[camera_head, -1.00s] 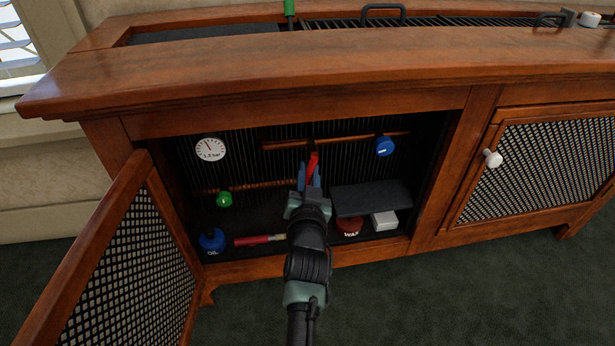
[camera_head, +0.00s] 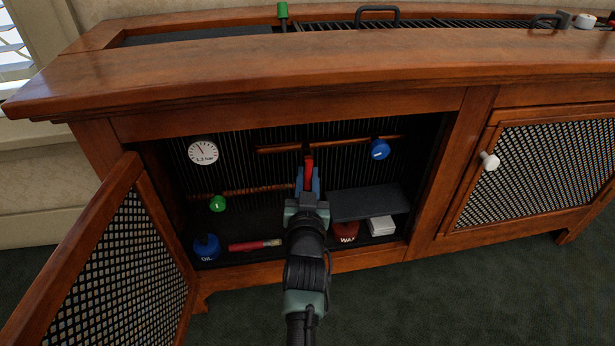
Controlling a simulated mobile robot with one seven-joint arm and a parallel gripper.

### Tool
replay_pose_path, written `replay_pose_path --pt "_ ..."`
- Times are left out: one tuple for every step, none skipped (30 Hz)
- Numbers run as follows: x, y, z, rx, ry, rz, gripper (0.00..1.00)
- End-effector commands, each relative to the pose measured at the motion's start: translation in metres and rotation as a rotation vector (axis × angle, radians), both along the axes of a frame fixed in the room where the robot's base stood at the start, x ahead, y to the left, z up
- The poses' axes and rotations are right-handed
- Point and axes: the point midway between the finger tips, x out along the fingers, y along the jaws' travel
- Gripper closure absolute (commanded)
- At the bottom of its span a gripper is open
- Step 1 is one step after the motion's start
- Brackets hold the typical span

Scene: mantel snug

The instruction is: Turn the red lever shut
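The red lever (camera_head: 309,167) hangs down from the upper copper pipe inside the open cabinet, nearly in line with my arm. My gripper (camera_head: 308,181) is just in front of it, with one blue finger on each side of the lever. The lever fills most of the gap between the fingers. I cannot tell whether they press on it or stand slightly apart from it. The lever's lower end is hidden by the gripper.
Around it are a blue valve knob (camera_head: 379,149), a gauge (camera_head: 203,151), a green knob (camera_head: 217,203) and a dark shelf (camera_head: 366,203). An oil can (camera_head: 206,247), a red-handled brush (camera_head: 255,245) and a wax tin (camera_head: 345,232) stand below. The open door (camera_head: 110,262) bounds the left.

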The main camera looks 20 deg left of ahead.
Motion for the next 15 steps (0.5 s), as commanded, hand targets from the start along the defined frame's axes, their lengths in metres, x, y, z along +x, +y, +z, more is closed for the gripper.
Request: replay_pose_path --pt "0.0002 -0.0008 -0.0002 0.001 0.000 -0.001 0.69" --pt "0.0002 -0.0007 -0.0001 0.001 0.000 -0.001 0.63" --pt "0.0001 -0.0006 -0.0001 0.001 0.000 -0.001 0.56" --pt "0.0001 -0.0006 -0.0001 0.001 0.000 -0.001 0.51" --pt "0.0001 -0.0005 -0.0001 0.001 0.000 -0.001 0.49" --pt "0.0001 -0.0004 0.0000 0.001 0.000 -0.001 0.49" --pt "0.0000 -0.0003 0.0000 0.001 0.000 -0.001 0.49" --pt "0.0000 -0.0003 0.0000 0.001 0.000 0.000 0.49" --pt "0.0001 -0.0002 0.0000 0.001 0.000 0.000 0.49" --pt "0.0000 -0.0001 0.0000 0.001 0.000 0.000 0.49" --pt "0.0000 -0.0001 0.0000 0.001 0.000 0.000 0.49" --pt "-0.0001 -0.0002 0.0001 0.001 0.000 0.000 0.49" --pt "-0.0005 -0.0003 0.0002 0.001 0.000 0.000 0.49" --pt "-0.0012 -0.0007 0.0002 0.001 0.000 0.000 0.49" --pt "-0.0028 -0.0015 0.0001 0.001 0.001 0.000 0.49"
